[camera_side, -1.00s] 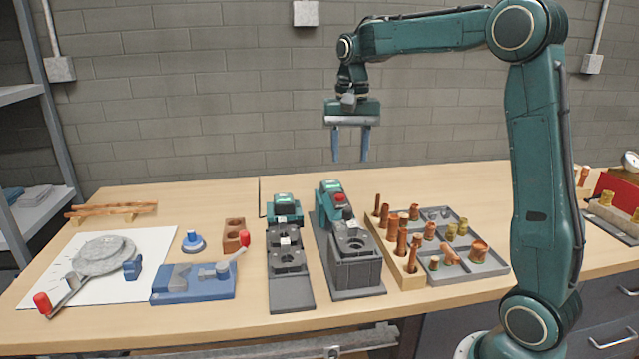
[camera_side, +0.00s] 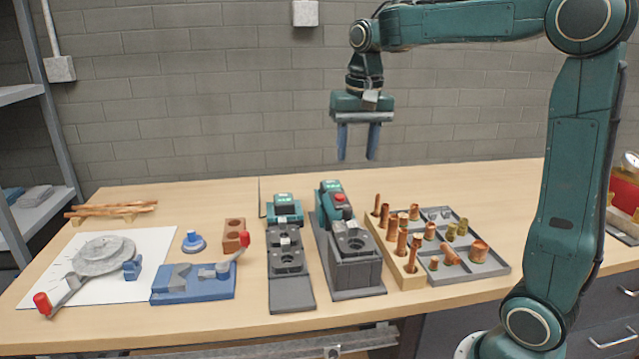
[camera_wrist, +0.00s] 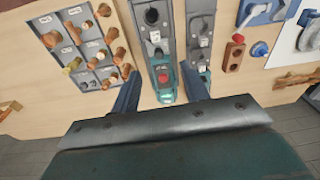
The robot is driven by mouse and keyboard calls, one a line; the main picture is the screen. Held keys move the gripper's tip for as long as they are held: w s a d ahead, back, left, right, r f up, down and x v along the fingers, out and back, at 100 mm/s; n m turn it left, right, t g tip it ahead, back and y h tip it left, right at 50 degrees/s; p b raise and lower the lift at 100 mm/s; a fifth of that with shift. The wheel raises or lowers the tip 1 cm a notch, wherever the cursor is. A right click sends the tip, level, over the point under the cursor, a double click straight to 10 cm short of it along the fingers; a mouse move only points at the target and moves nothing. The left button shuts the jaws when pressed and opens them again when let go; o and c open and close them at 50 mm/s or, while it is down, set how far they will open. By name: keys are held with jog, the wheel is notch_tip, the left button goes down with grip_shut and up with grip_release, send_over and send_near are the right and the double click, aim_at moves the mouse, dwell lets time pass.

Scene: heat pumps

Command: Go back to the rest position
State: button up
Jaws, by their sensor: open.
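My gripper (camera_side: 357,142) hangs in the air above the back of the bench, fingers pointing down. Its two blue fingers are apart, with nothing between them. In the wrist view my gripper (camera_wrist: 162,95) also shows open fingers, with the bench well below. No object touches the gripper.
Below stand two grey machines with teal ends, one taller (camera_side: 355,272) and one lower (camera_side: 290,293). A grey fittings tray (camera_side: 490,268) with copper pieces is right of them. A blue bending tool (camera_side: 193,284) and a white sheet (camera_side: 150,240) lie left. The air around the gripper is clear.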

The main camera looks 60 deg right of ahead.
jog(key=s+a+f+n+t, duration=0.2)
jog(key=s+a+n, duration=0.2)
jog(key=s, duration=0.5)
jog(key=s+a+f+n+t, duration=0.2)
jog(key=s+a, duration=0.4)
jog(key=s, duration=0.3)
jog(key=shift+a+f+n+t, duration=0.25)
jog(key=shift+f+n, duration=0.3)
jog(key=shift+n, duration=0.65)
jog(key=shift+s, duration=0.1)
